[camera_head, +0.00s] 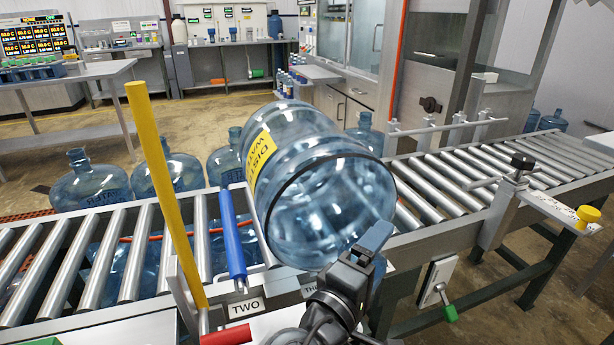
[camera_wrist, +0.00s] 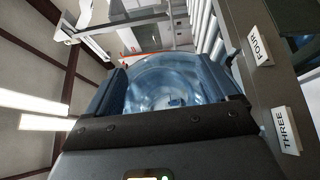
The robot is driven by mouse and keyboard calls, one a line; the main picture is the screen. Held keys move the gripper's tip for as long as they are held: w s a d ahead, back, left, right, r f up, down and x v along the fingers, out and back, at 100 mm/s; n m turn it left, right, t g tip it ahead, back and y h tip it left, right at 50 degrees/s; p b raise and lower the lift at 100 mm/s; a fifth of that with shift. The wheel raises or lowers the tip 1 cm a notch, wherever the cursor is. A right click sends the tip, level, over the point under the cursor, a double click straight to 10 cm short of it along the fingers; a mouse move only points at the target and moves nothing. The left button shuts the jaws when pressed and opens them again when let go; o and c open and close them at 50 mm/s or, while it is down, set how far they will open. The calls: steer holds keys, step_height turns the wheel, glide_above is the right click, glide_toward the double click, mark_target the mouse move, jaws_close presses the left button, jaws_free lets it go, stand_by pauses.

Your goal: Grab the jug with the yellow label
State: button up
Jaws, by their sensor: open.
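The clear blue jug (camera_head: 325,205) with the yellow label (camera_head: 258,165) lies tilted over the conveyor in the head view. Its round base faces the camera and its label side is to the left; its neck is hidden. My gripper (camera_head: 352,262) is open at the lower edge of the jug's base, with one finger clearly showing. In the wrist view, the jug (camera_wrist: 165,85) fills the gap between the two dark fingers of my gripper (camera_wrist: 172,82). I cannot tell whether the fingers touch it.
The roller conveyor (camera_head: 75,262) runs left to right. A yellow post (camera_head: 160,180) and a blue roller (camera_head: 232,240) stand left of the jug. Several unlabelled-yellow blue jugs (camera_head: 90,185) stand behind the conveyor. A metal machine (camera_head: 430,90) stands behind right.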

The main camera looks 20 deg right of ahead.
steer(key=shift+c, duration=0.4)
jaws_close()
steer(key=shift+r, duration=0.15)
stand_by(0.4)
